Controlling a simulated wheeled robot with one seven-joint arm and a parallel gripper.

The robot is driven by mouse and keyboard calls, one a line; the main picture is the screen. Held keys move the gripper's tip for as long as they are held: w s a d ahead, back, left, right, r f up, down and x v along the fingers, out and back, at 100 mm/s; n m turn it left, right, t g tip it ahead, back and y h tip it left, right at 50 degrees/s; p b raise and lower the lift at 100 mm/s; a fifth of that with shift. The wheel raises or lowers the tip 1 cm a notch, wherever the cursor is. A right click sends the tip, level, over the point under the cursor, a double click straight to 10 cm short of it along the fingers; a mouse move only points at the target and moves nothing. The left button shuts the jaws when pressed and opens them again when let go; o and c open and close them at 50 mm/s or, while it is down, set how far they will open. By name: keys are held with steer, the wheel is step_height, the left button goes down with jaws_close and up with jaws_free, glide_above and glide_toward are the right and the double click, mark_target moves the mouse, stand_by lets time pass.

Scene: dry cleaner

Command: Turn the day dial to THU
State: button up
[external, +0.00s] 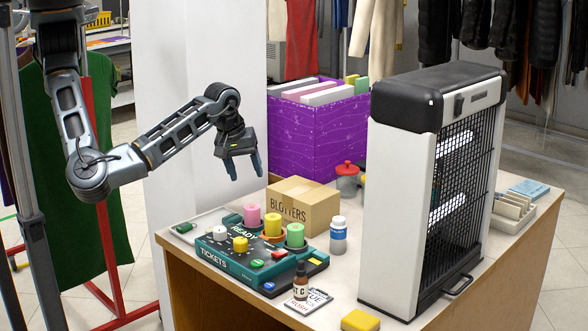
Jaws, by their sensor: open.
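A dark green console (217,262) lettered TICKETS and READY lies on the counter. It carries several upright knobs: a pink one (252,215), a yellow one (272,225), a green one (295,236), a white one (220,232) and a smaller yellow one (240,244). Day markings are too small to read, so I cannot tell which knob is the day dial. My gripper (245,172) is open and empty, pointing down, in the air above and behind the console, touching nothing.
A tall caged lamp unit (400,190) fills the right. A yellow block (360,321) sits at the front.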

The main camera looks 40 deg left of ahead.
steer(key=w+a+r+m+t, duration=0.3)
steer(key=w+r+m, duration=0.1)
steer(key=w, duration=0.2)
steer(key=w+a+r+m+t+p, duration=0.1)
steer(key=w+a+r+m+t, duration=0.2)
steer(key=w, duration=0.4)
steer(key=shift+w+r+m+t, duration=0.25)
steer(key=shift+r+m+t, duration=0.25)
steer(key=shift+r, duration=0.35)
